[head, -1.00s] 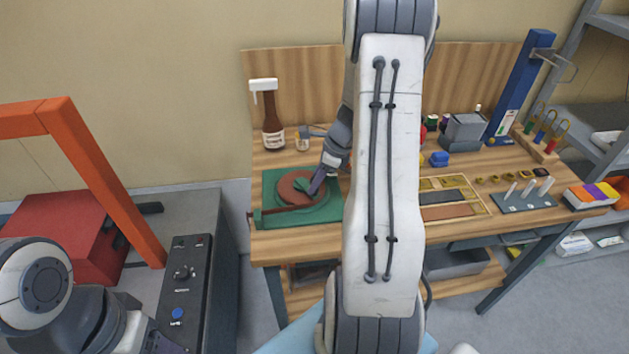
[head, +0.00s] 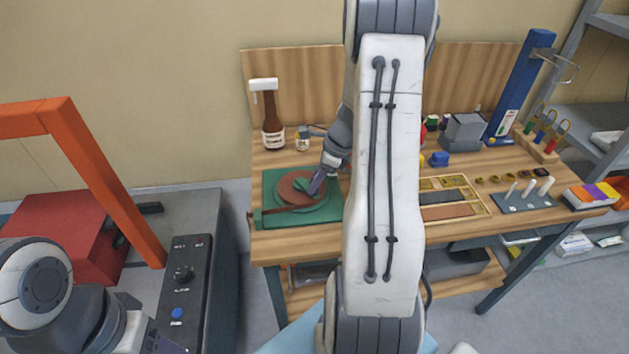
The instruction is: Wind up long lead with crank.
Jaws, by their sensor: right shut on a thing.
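A round brown reel (head: 291,183) lies on a green base (head: 325,214) at the left end of the wooden workbench. A dark brown bar (head: 283,210) runs along the front of the green base. My right gripper (head: 313,189) is over the right part of the reel, shut on a small green piece that looks like the crank; its fingers hide most of it. The lead cannot be made out clearly. My left arm is at the lower left, and its gripper is not clearly in view.
A wooden tray (head: 484,212), a grey peg block (head: 527,203) and a blue post (head: 522,85) are to the right. My right arm hides the bench's middle. An orange frame (head: 100,175) stands at left.

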